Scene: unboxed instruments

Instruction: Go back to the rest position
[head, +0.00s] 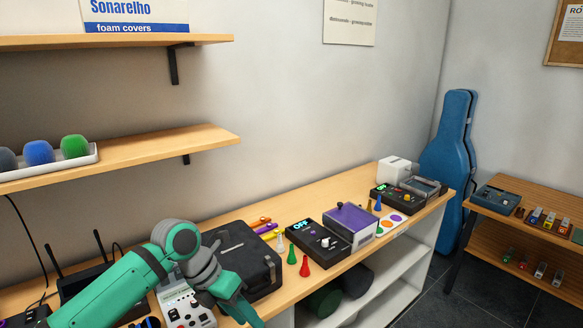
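My green and grey arm (125,285) reaches in from the lower left over the wooden bench. Its wrist bends down, and my gripper (246,312) points down near the bench's front edge, beside a dark case (240,255). The fingers are small and partly hidden, so I cannot tell whether they are open or hold anything. A light control box (185,306) with knobs sits just left of the gripper, partly covered by the arm.
On the bench (290,292) stand cones, a black device marked OFF (318,241), and a purple-topped box (351,224). Shelves (130,152) hang on the left wall. A blue instrument case (450,165) and a side table (530,228) stand right. Dark floor (450,300) is clear.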

